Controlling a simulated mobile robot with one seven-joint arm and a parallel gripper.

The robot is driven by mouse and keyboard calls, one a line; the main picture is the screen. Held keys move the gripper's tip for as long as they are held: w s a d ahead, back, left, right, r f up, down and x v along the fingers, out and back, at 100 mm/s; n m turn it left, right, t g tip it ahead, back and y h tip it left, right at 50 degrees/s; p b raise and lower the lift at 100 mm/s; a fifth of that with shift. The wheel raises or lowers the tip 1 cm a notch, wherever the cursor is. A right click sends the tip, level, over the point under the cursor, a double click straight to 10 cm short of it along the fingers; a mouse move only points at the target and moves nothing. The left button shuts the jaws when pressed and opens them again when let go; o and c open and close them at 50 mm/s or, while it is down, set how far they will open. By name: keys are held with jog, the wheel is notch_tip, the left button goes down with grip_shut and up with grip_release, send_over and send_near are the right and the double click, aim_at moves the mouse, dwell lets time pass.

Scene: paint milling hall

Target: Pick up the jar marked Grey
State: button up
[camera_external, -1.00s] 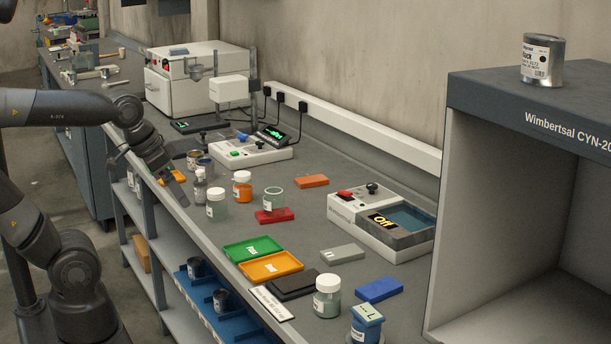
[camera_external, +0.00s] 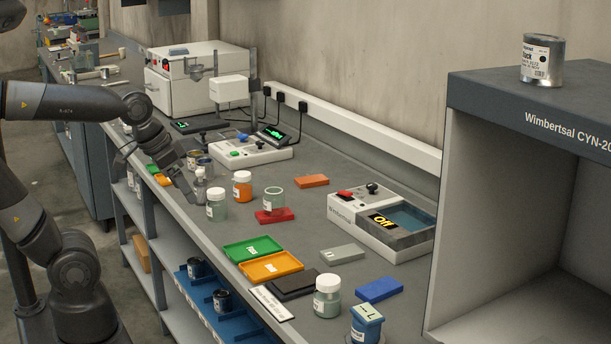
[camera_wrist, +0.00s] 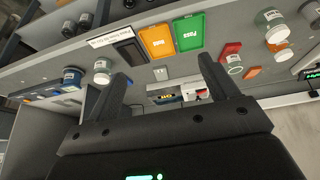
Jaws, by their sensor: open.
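No label reading Grey is legible, so I cannot tell which jar it is. In the external view, a white-lidded jar with grey-green contents (camera_external: 216,205) stands near the bench's front edge. A similar white-lidded jar (camera_external: 327,297) stands nearer the camera, beside a black slab. An orange jar (camera_external: 242,186) and an open-looking pale jar (camera_external: 274,200) stand between them and the machines. My gripper (camera_external: 190,193) is over the front edge, left of the first jar, partly overlapping small containers in the picture. In the wrist view my gripper (camera_wrist: 163,80) is open, with nothing between its fingers.
A green tray (camera_external: 252,249) and an orange tray (camera_external: 271,267) lie mid-bench. A machine marked Off (camera_external: 350,212) stands behind, with a grey cabinet (camera_external: 475,100) to the right. Colored slabs lie between.

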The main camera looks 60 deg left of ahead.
jog(key=w+d+g, duration=0.2)
jog(key=w+d, duration=0.2)
jog(key=w, duration=0.3)
jog(key=m+g, duration=0.3)
send_over(329, 279)
jog(key=a, duration=0.1)
jog(key=f, duration=0.8)
jog(key=shift+s+a+f, duration=0.15)
jog(key=shift+s, duration=0.25)
jog(key=shift+w+d+f, duration=0.1)
jog(key=shift+d+f, duration=0.15)
notch_tip(329, 279, down, 5)
jog(key=shift+d+f, duration=0.1)
jog(key=shift+f, duration=0.05)
jog(key=shift+w+d+f, duration=0.15)
jog(key=shift+f, duration=1.25)
jog(key=shift+w+d+f, duration=0.1)
jog(key=shift+d+f, duration=0.05)
jog(key=shift+f, duration=1.2)
